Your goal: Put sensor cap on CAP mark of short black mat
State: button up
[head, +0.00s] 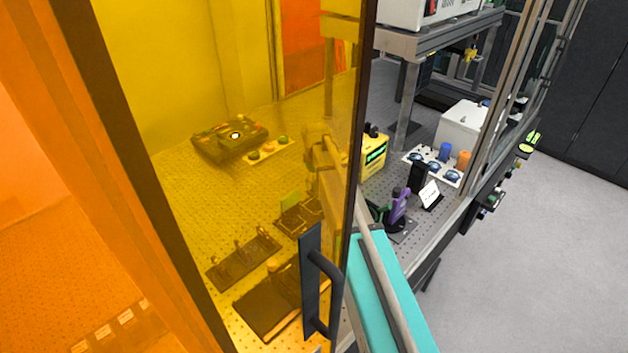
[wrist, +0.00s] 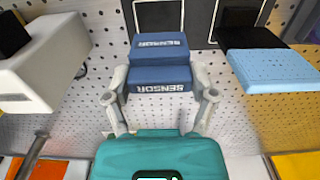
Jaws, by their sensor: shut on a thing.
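The sensor cap (wrist: 160,78) is a blue stepped block with white SENSOR lettering on two faces; the lettering appears upside down in the wrist view. My gripper (wrist: 160,98) is shut on it, with one grey finger at each side. Beyond the cap, black mat areas with pale outlines (wrist: 158,14) show at the top of the wrist view. I cannot read a CAP mark there, and the cap hides part of this area. I cannot tell whether the cap touches the mat. In the head view the amber pane blurs the gripper and cap.
A light blue block (wrist: 275,70) lies at the right and a white device (wrist: 45,62) at the left in the wrist view. In the head view, an amber door with a black handle (head: 312,283) stands before the perforated bench. A yellow box (head: 374,152) stands right.

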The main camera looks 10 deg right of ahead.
jog(key=shift+f, duration=0.15)
jog(key=shift+f+b, duration=2.5)
jog(key=shift+b, duration=0.15)
jog(key=shift+f+b, duration=0.45)
jog(key=o, duration=0.8)
jog(key=shift+r, duration=0.15)
jog(key=shift+w+r+p, duration=0.1)
jog(key=shift+r+p, duration=3.3)
jog(key=shift+p, duration=0.15)
